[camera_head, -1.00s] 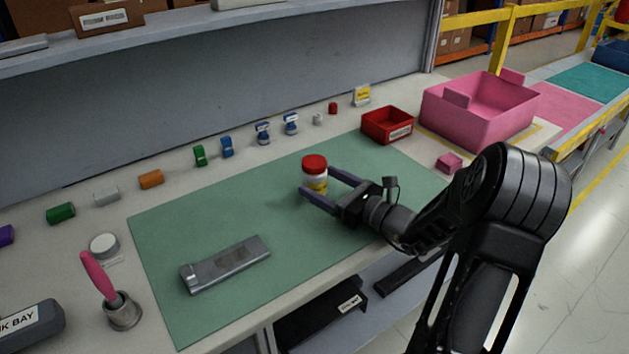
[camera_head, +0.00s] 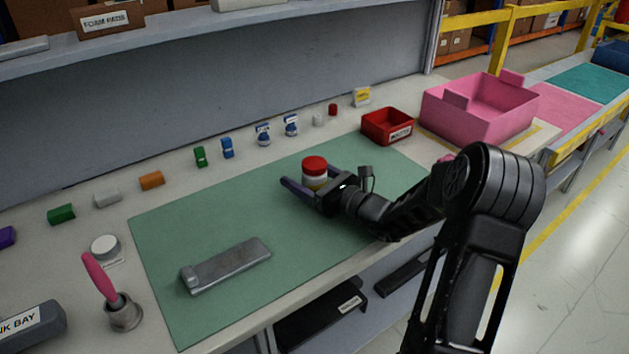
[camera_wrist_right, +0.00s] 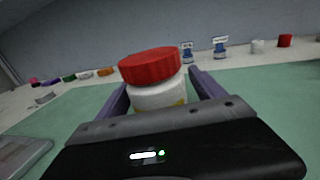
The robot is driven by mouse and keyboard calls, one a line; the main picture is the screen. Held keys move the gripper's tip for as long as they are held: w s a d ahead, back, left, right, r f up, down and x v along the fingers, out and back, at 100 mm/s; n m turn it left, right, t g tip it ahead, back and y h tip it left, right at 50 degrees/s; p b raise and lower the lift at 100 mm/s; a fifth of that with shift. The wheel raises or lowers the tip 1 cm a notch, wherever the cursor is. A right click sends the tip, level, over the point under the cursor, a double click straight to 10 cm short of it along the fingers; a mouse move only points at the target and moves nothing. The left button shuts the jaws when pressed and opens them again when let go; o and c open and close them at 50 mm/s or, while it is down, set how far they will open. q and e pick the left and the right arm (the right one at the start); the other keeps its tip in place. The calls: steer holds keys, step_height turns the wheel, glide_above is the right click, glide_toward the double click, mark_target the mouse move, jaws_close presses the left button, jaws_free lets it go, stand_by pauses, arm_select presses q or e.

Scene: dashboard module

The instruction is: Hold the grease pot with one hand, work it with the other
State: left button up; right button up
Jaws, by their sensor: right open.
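The grease pot (camera_head: 315,170), a white jar with a red lid and a yellowish label, stands upright on the green mat (camera_head: 200,235). My right gripper (camera_head: 305,180) is open, with its two purple fingers on either side of the jar. In the right wrist view the jar (camera_wrist_right: 158,94) stands between the spread fingers, and the gripper body hides its lower part. Whether the fingers touch it, I cannot tell. My left gripper is not in view.
A grey metal part (camera_head: 228,265) lies on the mat's front left. A pink-handled brush stands in a metal cup (camera_head: 124,315). A red bin (camera_head: 388,126) and a pink crate (camera_head: 480,108) stand at the right. Several small coloured parts line the back.

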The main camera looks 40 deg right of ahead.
mark_target(304, 161)
steer(key=shift+c, duration=0.3)
steer(key=c, duration=1.5)
steer(key=shift+r, duration=0.1)
steer(key=shift+c, duration=0.2)
steer(key=shift+r, duration=0.75)
step_height(304, 161, up, 2)
steer(key=shift+r, duration=0.15)
steer(key=b+v, duration=0.1)
steer(key=v, duration=1.7)
steer(key=o, duration=1)
jaws_close()
